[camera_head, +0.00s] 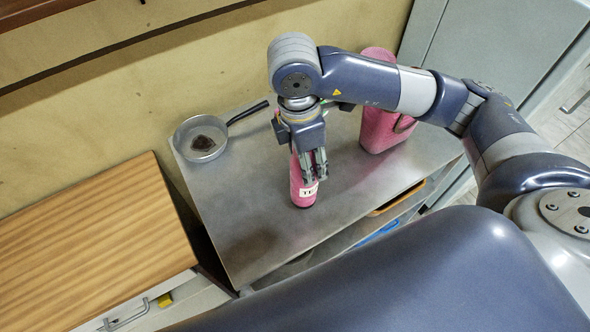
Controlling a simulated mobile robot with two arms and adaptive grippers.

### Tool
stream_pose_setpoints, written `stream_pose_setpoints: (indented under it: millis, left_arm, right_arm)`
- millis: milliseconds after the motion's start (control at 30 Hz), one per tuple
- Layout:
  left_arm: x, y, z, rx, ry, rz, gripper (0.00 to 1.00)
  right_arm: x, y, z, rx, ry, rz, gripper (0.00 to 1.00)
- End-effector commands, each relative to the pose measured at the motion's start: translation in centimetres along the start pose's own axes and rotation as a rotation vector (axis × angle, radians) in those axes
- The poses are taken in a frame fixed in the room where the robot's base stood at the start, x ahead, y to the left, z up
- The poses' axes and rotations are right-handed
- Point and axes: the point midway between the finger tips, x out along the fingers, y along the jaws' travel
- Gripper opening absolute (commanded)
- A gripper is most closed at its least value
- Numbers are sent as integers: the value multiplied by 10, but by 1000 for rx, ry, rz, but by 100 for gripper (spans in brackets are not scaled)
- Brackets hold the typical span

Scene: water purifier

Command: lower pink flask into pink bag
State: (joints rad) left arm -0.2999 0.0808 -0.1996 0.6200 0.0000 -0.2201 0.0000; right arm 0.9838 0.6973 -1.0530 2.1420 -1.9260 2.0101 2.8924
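I also cannot tell whether the flask's base touches the table. The pink bag (377,134) stands upright to the right and behind, partly covered by my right arm. My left gripper is not in view.
The metal table (245,195) is bare at its front left. A pan (187,153) with something dark in it sits at the back left, its handle pointing right. A wooden-topped cabinet (90,240) stands at left. Brown and blue items lie on a lower shelf.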

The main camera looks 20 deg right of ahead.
Motion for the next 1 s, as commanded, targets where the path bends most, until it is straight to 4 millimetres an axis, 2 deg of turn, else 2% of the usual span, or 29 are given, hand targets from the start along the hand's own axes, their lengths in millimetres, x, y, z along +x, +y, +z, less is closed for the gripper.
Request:
stream_pose_setpoints:
  millis: [33,300,1000]
  left_arm:
    - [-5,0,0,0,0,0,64]
    - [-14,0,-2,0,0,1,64]
    - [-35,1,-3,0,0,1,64]
  right_arm:
    - [-9,4,9,5,0,3,0]
    - [-35,22,50,5,0,3,0]
    - [-94,68,161,6,0,3,0]
